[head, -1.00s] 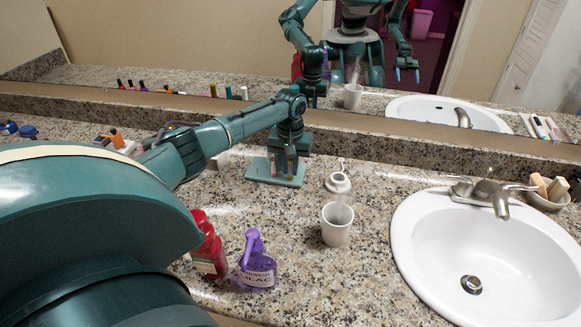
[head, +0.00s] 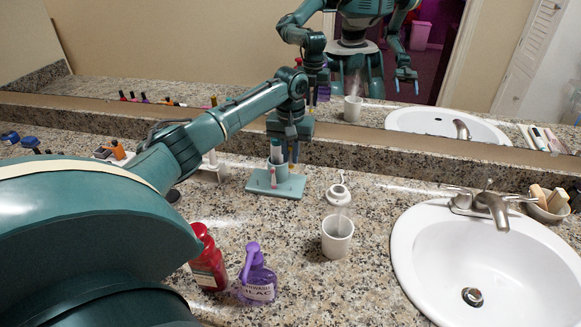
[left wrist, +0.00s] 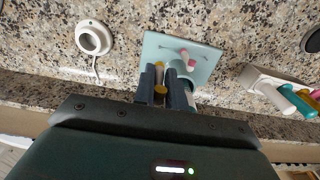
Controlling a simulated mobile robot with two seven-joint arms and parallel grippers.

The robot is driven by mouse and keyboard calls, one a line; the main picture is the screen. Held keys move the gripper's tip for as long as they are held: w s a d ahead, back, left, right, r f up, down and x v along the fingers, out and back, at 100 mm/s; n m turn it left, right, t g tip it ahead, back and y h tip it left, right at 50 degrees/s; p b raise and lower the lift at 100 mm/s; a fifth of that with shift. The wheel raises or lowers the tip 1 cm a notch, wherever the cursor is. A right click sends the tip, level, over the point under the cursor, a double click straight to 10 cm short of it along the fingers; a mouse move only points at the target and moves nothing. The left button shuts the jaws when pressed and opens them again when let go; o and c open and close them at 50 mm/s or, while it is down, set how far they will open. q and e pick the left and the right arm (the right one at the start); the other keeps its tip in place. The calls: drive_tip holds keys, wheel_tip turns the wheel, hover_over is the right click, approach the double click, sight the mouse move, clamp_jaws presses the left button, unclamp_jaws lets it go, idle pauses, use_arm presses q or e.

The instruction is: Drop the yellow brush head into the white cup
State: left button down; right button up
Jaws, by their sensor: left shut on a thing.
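My left gripper (head: 290,138) is above the teal stand (head: 290,188), its fingers pointing down. In the left wrist view the gripper (left wrist: 165,78) is shut on the yellow brush head (left wrist: 160,90), whose yellow end shows between the fingers. In the head view I cannot make the brush head out clearly. A pink-tipped brush head (left wrist: 190,63) is on the stand, and a pale one is partly hidden by a finger. The white cup (head: 336,240) stands upright on the counter, in front and to the right of the stand; the left wrist view does not show it.
A white round base with a cord (head: 338,194) lies between stand and cup. A red bottle (head: 208,262) and a purple pump bottle (head: 257,280) stand left of the cup. The sink (head: 480,250) is at right. The mirror (head: 230,60) behind reflects my arms.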

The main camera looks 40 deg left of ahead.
use_arm(q)
drive_tip(key=shift+r, duration=0.8)
drive_tip(key=s+d+r+p, duration=0.2)
drive_tip(key=s+d+p, duration=0.25)
drive_tip(key=d, duration=0.45)
drive_tip(key=s+d+r+p, duration=0.3)
drive_tip(key=d+p, duration=0.3)
drive_tip(key=d, duration=0.4)
wheel_tip(320, 180, down, 6)
drive_tip(key=shift+w+a, duration=0.15)
use_arm(e)
drive_tip(key=shift+g+h, duration=0.7)
drive_tip(key=shift+g, duration=0.1)
drive_tip(key=shift+s+d+r, duration=0.35)
drive_tip(key=shift+d+r, duration=0.35)
drive_tip(key=shift+r, duration=0.05)
drive_tip(key=shift+s+d+r, duration=0.35)
drive_tip(key=shift+d+r, duration=0.35)
use_arm(q)
drive_tip(key=c, duration=1.4)
unclamp_jaws()
drive_tip(key=shift+c, duration=0.2)
